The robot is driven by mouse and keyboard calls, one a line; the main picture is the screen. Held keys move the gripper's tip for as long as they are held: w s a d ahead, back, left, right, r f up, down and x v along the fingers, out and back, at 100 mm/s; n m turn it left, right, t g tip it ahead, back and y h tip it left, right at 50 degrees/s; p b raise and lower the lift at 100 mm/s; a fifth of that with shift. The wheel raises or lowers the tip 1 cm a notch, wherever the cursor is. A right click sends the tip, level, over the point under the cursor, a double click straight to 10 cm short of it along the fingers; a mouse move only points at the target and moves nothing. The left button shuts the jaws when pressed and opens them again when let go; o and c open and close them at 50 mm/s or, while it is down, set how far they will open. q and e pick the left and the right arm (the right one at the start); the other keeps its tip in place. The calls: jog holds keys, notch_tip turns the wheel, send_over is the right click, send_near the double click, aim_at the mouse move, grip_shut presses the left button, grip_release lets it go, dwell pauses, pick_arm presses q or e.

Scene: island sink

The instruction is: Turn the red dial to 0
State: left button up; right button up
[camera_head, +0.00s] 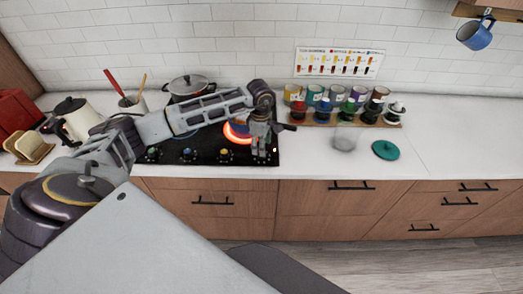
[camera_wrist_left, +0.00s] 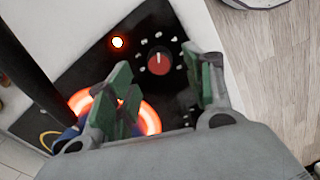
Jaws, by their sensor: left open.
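The red dial (camera_wrist_left: 159,62) sits on the black cooktop in the left wrist view. It has a white pointer line and is ringed by white marks that are too small to read. My left gripper (camera_wrist_left: 160,82) is open, with its green-padded fingers on either side of the dial's near side; I cannot tell whether they touch it. In the head view my left gripper (camera_head: 262,155) points down over the cooktop's right front corner and hides the red dial. My right gripper is not in view.
The black cooktop (camera_head: 190,150) has a glowing orange burner (camera_head: 237,132) close to my left gripper. A lidded pot (camera_head: 187,88) stands behind. Several colored cups (camera_head: 337,97) stand on a wooden rack at right. The counter's right side is mostly clear.

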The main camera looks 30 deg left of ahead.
pick_arm(q)
jog(key=shift+w+f+p, duration=0.1)
jog(key=shift+f+p, duration=0.2)
jog(key=shift+f, duration=1.8)
jog(key=c, duration=1)
